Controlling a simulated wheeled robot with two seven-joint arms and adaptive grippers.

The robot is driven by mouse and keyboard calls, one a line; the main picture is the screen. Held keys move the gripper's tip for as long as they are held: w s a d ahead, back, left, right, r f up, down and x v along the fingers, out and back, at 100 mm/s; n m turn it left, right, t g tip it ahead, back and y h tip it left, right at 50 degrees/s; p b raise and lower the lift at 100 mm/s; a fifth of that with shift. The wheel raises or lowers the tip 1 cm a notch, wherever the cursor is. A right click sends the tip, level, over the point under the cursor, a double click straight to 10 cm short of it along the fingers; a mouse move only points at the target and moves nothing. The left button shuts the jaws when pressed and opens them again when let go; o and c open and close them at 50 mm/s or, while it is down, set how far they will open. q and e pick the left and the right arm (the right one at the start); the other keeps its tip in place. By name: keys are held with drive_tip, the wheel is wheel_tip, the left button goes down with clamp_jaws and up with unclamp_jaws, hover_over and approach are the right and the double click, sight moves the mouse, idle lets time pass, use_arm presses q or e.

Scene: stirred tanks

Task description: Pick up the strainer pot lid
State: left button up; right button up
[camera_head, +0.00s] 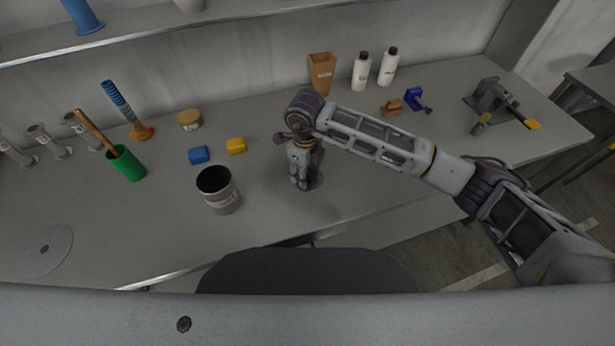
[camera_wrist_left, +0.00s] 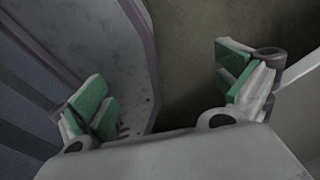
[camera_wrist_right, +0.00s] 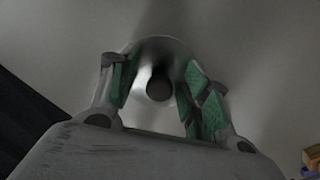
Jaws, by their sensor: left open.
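My left gripper (camera_wrist_left: 165,85) is open and empty in the left wrist view, out of the head view.
On the grey bench are blue (camera_head: 199,155) and yellow (camera_head: 236,146) blocks, a green cup (camera_head: 126,165), a flat grey disc (camera_head: 47,250), a brown container (camera_head: 321,73) and white bottles (camera_head: 361,72). A shelf runs above. The bench front is mostly clear.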

drive_tip(key=shift+s+d+f, duration=0.1)
drive_tip(key=shift+d+f, duration=0.05)
drive_tip(key=shift+f, duration=0.15)
drive_tip(key=c, duration=0.7)
drive_tip(key=shift+f, duration=0.1)
clamp_jaws()
use_arm(q)
drive_tip(key=shift+d, duration=0.9)
use_arm(e)
drive_tip(key=shift+s, duration=0.1)
drive_tip(key=shift+r, duration=0.25)
drive_tip(key=r, duration=0.5)
drive_tip(key=r+b, duration=0.1)
drive_tip(key=r, duration=0.2)
drive_tip(key=shift+w+r, duration=0.1)
drive_tip(key=shift+w, duration=0.15)
use_arm(q)
drive_tip(key=shift+w+a+f, duration=0.2)
drive_tip(key=shift+a+f, duration=0.15)
drive_tip(key=shift+a, duration=0.15)
drive_tip(key=shift+w+a+f, duration=0.15)
drive_tip(key=shift+a+f, duration=0.15)
drive_tip(key=shift+a, duration=0.2)
use_arm(e)
drive_tip(key=shift+r, duration=0.9)
use_arm(q)
drive_tip(key=shift+a+r, duration=0.1)
